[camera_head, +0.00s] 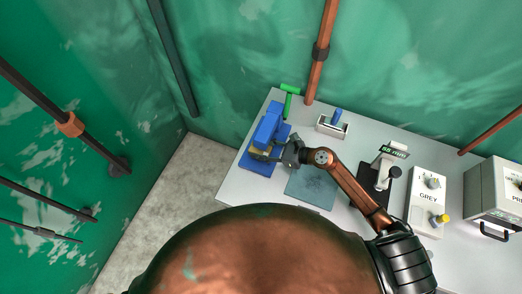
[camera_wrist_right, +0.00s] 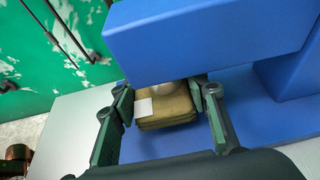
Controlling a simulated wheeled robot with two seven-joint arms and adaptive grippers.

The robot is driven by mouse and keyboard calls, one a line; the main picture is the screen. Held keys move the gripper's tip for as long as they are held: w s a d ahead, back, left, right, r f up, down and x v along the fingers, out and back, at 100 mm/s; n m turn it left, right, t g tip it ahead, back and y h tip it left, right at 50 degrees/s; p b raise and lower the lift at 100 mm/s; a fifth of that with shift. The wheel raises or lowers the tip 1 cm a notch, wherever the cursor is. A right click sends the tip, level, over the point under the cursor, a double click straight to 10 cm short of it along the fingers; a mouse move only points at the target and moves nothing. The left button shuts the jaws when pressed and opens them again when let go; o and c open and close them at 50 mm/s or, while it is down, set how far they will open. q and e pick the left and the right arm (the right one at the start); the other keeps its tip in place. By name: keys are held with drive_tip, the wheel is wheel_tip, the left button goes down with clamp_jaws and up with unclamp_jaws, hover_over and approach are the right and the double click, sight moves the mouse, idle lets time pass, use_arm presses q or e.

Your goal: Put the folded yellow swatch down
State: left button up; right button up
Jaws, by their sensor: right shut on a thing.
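The folded yellow swatch (camera_wrist_right: 165,112), in stacked layers with a pale label patch, sits between the two fingers of my right gripper (camera_wrist_right: 168,105) in the right wrist view. The fingers are shut on its sides. It is at a blue press-like stand, under the raised blue block (camera_wrist_right: 205,38) and over the blue base (camera_wrist_right: 262,112). I cannot tell whether it touches the base. In the head view the swatch (camera_head: 260,152) is a small yellowish patch beside my right gripper (camera_head: 279,152), at the blue stand (camera_head: 268,128). My left gripper is not in view.
A dark teal mat (camera_head: 311,188) lies on the pale table (camera_head: 236,190) right of the blue stand. A larger machine (camera_head: 492,192) is far right.

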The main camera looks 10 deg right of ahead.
drive_tip(key=shift+s+f, duration=0.15)
drive_tip(key=shift+f, duration=0.45)
drive_tip(key=shift+s+d, duration=0.1)
drive_tip(key=shift+f, duration=0.15)
drive_tip(key=o, duration=0.8)
drive_tip(key=shift+c, duration=0.2)
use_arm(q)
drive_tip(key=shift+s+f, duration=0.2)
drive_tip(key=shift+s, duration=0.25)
use_arm(e)
drive_tip(key=o, duration=0.4)
drive_tip(key=shift+o, duration=0.2)
drive_tip(key=shift+r, duration=0.25)
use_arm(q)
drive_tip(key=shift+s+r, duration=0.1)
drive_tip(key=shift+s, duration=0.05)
use_arm(e)
drive_tip(key=v, duration=0.7)
drive_tip(key=shift+s+d, duration=0.15)
